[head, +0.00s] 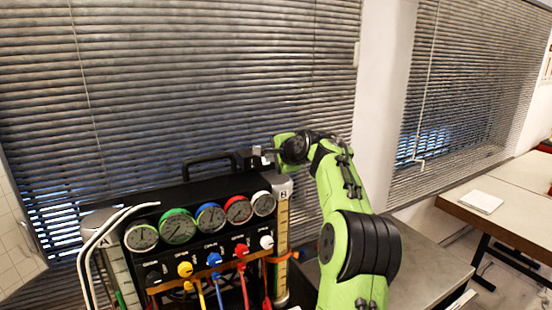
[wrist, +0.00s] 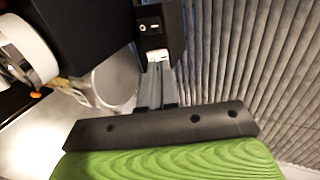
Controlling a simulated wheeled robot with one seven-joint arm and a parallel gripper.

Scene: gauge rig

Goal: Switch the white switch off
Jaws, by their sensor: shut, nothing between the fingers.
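In the wrist view, the white switch (wrist: 157,54) sits on the end of a dark box, just beyond my fingertips. Its lower part is hidden by the fingers, and I cannot tell whether they touch it or which way it is tipped. My gripper (wrist: 158,72) is shut and empty, its two grey fingers side by side and pointing at the switch. In the head view, my gripper (head: 267,153) is at the top right of the gauge rig, by its back edge. The switch is too small to make out there.
A small black switch (wrist: 149,27) sits beside the white one. The rig carries several round gauges (head: 178,226), coloured valves (head: 214,259) and a black carry handle (head: 209,160). White hoses (head: 104,236) rise at its left. Window blinds (head: 200,80) stand close behind.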

